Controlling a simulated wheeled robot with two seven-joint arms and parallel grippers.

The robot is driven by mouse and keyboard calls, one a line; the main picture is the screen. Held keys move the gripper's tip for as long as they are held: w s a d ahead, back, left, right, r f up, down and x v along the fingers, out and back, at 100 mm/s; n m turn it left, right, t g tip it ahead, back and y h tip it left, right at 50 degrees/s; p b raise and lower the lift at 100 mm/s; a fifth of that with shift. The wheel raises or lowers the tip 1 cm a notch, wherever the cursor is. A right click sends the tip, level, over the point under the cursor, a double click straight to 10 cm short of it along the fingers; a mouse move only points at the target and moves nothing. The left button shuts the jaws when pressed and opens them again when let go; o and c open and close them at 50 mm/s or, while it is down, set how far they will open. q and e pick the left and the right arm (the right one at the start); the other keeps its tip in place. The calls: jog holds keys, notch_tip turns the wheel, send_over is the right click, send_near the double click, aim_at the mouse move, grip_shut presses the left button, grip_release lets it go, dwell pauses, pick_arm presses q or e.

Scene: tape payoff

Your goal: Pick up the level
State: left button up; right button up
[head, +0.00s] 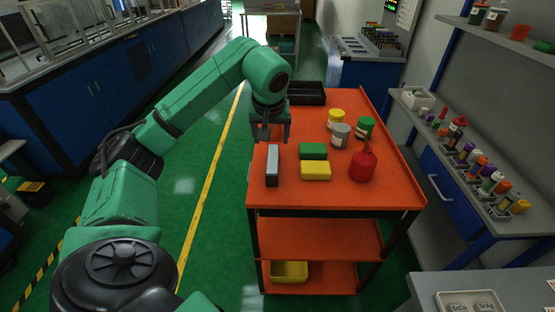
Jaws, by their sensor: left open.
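The level appears to be the slim grey bar with dark sides (272,165), lying near the left edge of the orange cart's top (310,197), its long side running away from me. My left gripper (272,136) is open and empty. It points down just beyond the far end of the bar in the picture, with a finger on either side of the bar's line. It looks apart from the bar, but its exact height above the cart is hard to tell. My right gripper is not in view.
Right of the bar lie a green block (313,151) and a yellow block (316,170). A red bottle (363,166) and several cans (340,135) stand farther right. A black tray (310,93) is at the back. The cart top's front strip is clear.

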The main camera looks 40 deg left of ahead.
aim_at(272, 160)
pick_arm(q)
jog(key=p+x, duration=0.1)
jog(key=x, duration=0.3)
jog(key=p+x, duration=0.1)
jog(key=x, duration=0.3)
jog(key=p+x, duration=0.1)
jog(key=x, duration=0.3)
jog(key=shift+s+d+f, duration=0.25)
jog(key=shift+s+f, duration=0.05)
jog(key=shift+f, duration=0.25)
jog(key=shift+w+a+f, duration=0.15)
jog(key=shift+w+f, duration=0.05)
jog(key=shift+f, duration=0.2)
grip_shut()
